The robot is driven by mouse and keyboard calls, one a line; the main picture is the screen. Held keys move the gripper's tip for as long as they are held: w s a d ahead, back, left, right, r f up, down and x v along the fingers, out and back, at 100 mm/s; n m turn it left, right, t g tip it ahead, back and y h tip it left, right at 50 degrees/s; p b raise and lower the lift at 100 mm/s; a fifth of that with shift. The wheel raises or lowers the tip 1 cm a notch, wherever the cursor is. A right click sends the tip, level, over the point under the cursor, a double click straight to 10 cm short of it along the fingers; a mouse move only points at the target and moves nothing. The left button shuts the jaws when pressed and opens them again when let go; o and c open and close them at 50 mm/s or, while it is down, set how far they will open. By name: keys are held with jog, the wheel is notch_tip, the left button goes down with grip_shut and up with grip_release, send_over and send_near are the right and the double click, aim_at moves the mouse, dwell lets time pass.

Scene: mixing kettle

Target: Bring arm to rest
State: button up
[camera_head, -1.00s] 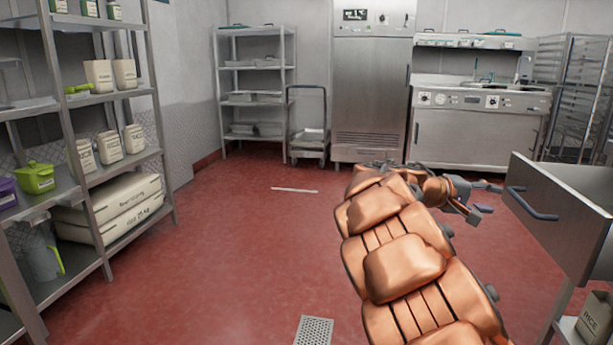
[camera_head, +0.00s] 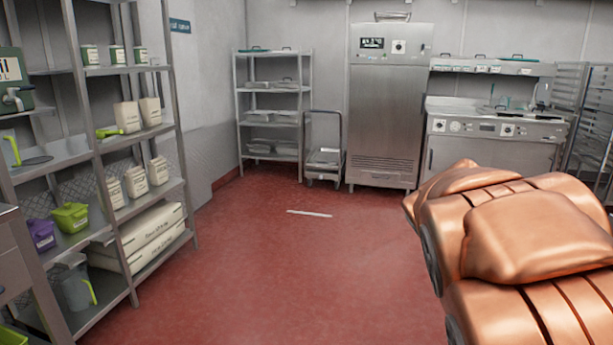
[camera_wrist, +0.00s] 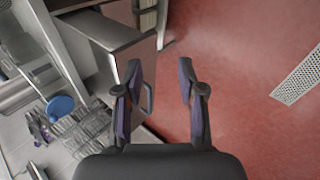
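My arm, covered in copper-coloured padding, fills the lower right of the head view; its gripper end is out of that view. In the wrist view my gripper (camera_wrist: 160,95) shows two dark fingers with purple-grey pads, spread apart with nothing between them. Red floor and the edge of a steel cabinet show past the fingers. The cabinet (camera_wrist: 105,35) has a drawer front with a blue-grey handle (camera_wrist: 149,95) close beside the left finger in the picture; I cannot tell whether they touch.
A shelf rack (camera_head: 130,205) with bags and tubs stands at left. A trolley (camera_head: 325,160), a tall steel fridge (camera_head: 385,120) and a sink unit (camera_head: 490,140) line the back wall. The middle red floor (camera_head: 290,265) is clear. A floor grate (camera_wrist: 300,78) shows in the wrist view.

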jog(key=s+a+r+n+y+p, duration=0.1)
jog(key=s+a+r+y+p, duration=0.3)
jog(key=s+a+p, duration=0.4)
jog(key=s+a+r+n+y+p, duration=0.1)
jog(key=s+a+r+y+p, duration=0.2)
jog(key=s+a+r+p, duration=0.3)
jog(key=s+a+p, duration=0.2)
jog(key=a+p, duration=0.2)
jog(key=a, duration=0.2)
jog(key=shift+s+a+g+y, duration=0.3)
jog(key=shift+s+a+y, duration=0.05)
jog(key=shift+s+y, duration=0.05)
jog(key=shift+d, duration=0.1)
